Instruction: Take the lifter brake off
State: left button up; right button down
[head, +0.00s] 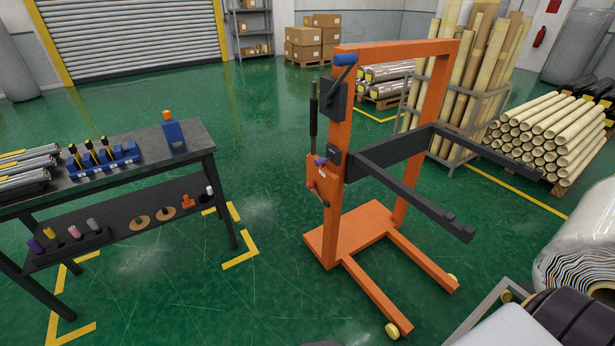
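The orange lifter (340,160) stands upright on the green floor in the middle of the head view. Two dark fork arms (420,195) reach from its mast toward the right. On its left side are a dark box with a blue-handled crank (345,59), an upright black handle (313,110), a purple knob (320,160) and a small lever with a red end (311,185). I cannot tell for sure which of these is the brake or how it is set. Its legs end in yellowish wheels (392,330). Neither of my grippers shows.
A dark workbench (190,140) with tools and rolls stands at the left, with a lower shelf (130,220). A large wrapped roll (590,235) is at the right edge. Stacked tubes (550,125) lie behind. Green floor is clear between bench and lifter.

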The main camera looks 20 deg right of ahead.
aim_at(311, 186)
jog(key=i+z, duration=0.25)
jog(key=i, duration=0.15)
jog(key=i+j+z, duration=0.45)
jog(key=i+z, duration=0.25)
jog(key=i+j+z, duration=0.8)
jog(key=j+z, duration=0.2)
jog(key=i+j+z, duration=0.1)
jog(key=j+z, duration=0.2)
jog(key=j, duration=0.25)
